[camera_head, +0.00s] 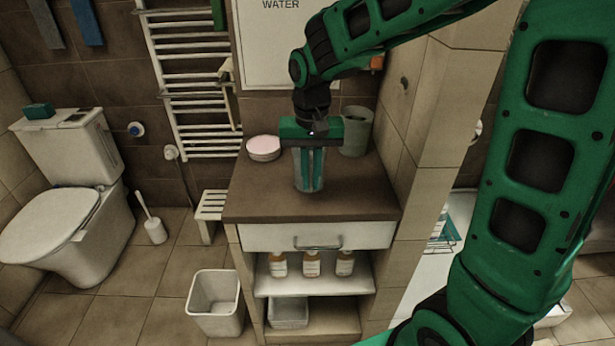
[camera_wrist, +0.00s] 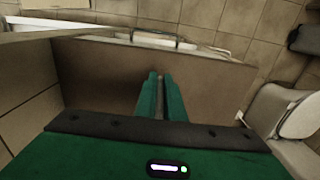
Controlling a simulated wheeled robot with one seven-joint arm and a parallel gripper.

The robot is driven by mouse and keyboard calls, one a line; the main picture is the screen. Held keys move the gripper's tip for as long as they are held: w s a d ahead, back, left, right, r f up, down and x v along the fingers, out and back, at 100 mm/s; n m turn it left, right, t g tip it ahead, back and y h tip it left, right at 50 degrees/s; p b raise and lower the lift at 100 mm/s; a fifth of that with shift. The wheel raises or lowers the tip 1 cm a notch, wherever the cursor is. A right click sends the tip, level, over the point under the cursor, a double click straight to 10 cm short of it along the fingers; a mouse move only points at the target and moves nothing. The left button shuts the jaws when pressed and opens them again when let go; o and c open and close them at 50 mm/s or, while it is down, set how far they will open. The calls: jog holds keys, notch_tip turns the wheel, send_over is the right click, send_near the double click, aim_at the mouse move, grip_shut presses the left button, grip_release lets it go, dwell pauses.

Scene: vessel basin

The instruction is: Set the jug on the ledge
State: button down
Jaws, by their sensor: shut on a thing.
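My gripper (camera_head: 309,188) points down over the brown cabinet top (camera_head: 255,201), its green fingers close together. It is shut on a pale grey vessel, seemingly the jug (camera_head: 297,173), mostly hidden behind the fingers in the head view. The jug looks upright; its base is on or just above the brown top, and I cannot tell which. In the wrist view my gripper (camera_wrist: 160,74) shows both fingers nearly together with a narrow strip between them, and the jug is not clearly seen. The brown top, the likely ledge, also shows in the wrist view (camera_wrist: 100,75).
A grey-green cup (camera_head: 356,131) stands close behind on the right, and a round pink-topped dish (camera_head: 263,148) on the left. A tiled wall (camera_head: 398,110) bounds the right side. The front of the top is clear. Several bottles (camera_head: 311,264) stand on the shelf below.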

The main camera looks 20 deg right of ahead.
jog(key=c, duration=1.9)
grip_release()
jog(key=shift+o, duration=0.2)
notch_tip(320, 180, up, 12)
jog(key=s+d+f+m, duration=0.2)
jog(key=s+d+f, duration=0.1)
jog(key=s+d, duration=0.85)
jog(key=s+d+f, duration=0.3)
jog(key=s+d, duration=0.1)
jog(key=s, duration=0.2)
jog(key=s+d+f, duration=0.4)
jog(key=s, duration=0.3)
jog(key=shift+d+m, duration=0.25)
jog(key=shift+m, duration=0.15)
